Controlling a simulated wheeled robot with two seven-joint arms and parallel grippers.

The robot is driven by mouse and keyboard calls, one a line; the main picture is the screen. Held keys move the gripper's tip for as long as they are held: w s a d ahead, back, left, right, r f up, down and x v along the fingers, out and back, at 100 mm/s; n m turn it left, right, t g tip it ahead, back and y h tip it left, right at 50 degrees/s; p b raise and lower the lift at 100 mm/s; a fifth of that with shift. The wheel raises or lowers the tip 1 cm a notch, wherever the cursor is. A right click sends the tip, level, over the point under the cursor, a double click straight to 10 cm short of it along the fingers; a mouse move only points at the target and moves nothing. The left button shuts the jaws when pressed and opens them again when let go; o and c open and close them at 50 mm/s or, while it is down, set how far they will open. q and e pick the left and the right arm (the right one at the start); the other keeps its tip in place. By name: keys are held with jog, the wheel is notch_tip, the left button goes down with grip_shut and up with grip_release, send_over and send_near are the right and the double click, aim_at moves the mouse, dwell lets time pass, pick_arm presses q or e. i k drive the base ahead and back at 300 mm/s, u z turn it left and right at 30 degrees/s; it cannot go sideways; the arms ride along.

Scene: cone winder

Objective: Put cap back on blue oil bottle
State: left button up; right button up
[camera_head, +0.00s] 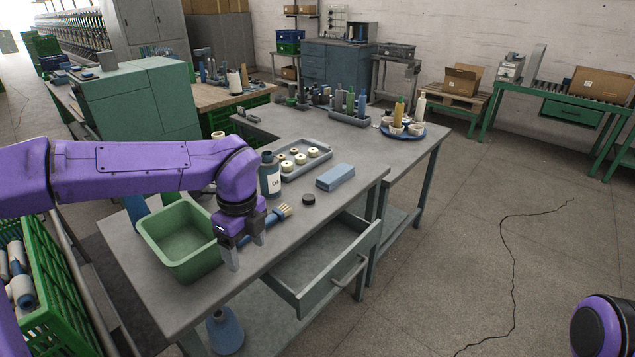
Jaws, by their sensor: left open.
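The blue oil bottle (270,180), dark blue-grey with a white "Oil" label, stands upright on the grey workbench beside the parts tray. My left gripper (246,254) points down, open and empty, at the bench's front side, nearer the camera than bottle and cap. My right gripper is not in view.
A green bin (180,240) stands left of my gripper. A blue-handled brush (278,219) lies just behind it. A grey tray of spools (301,158) and a blue block (335,177) lie beyond the cap. An open drawer (325,265) juts out at the front.

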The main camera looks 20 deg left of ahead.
aim_at(269, 172)
jog(key=i, duration=1.1)
